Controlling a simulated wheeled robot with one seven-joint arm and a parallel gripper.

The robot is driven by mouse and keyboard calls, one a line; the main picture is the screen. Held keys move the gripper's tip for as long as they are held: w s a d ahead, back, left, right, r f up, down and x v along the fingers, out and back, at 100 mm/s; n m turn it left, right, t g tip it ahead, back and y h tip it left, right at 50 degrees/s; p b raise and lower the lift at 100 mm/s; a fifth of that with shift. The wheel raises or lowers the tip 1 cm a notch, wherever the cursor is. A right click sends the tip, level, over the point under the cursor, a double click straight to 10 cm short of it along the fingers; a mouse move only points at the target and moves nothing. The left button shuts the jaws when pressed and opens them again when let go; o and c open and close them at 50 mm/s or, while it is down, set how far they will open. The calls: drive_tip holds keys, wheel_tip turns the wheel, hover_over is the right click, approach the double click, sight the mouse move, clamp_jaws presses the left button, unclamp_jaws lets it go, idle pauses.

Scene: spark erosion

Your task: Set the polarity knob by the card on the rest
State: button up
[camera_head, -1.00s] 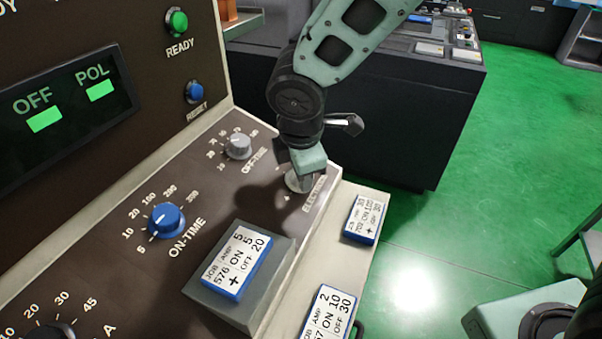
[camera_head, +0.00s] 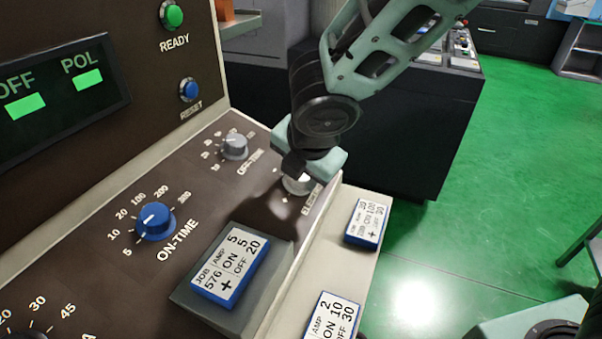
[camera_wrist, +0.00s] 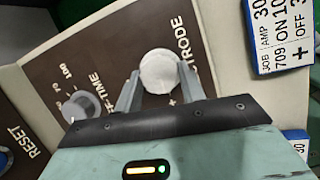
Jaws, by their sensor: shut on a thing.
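The polarity knob (camera_head: 297,184) is a pale round knob on the sloping panel, by the lettering ELECTRODE. In the wrist view the knob (camera_wrist: 159,72) sits between the two fingers of my gripper (camera_wrist: 160,84), which is shut on it. In the head view my gripper (camera_head: 298,178) comes down over the knob and hides much of it. A plus mark shows near the knob; its pointer is not clear. The card (camera_head: 228,265) lies on the grey sloped rest (camera_head: 190,303) and reads JOB 576, AMP 5, ON 5, OFF 20, plus.
The grey OFF-TIME knob (camera_head: 234,146) and blue ON-TIME knob (camera_head: 155,222) are on the same panel. Two other cards lie on the pale ledge, one right (camera_head: 367,222) and one in front (camera_head: 331,318). The display (camera_head: 60,85) shows green OFF and POL lamps.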

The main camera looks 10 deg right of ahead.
idle(0.4)
drive_tip(key=o, duration=1)
drive_tip(key=shift+c, duration=0.2)
drive_tip(key=a+p+v, duration=0.1)
drive_tip(key=p+v, duration=0.3)
drive_tip(key=v, duration=1.3)
drive_tip(key=shift+d+r, duration=0.2)
drive_tip(key=shift+d, duration=0.25)
drive_tip(key=shift+s, duration=0.1)
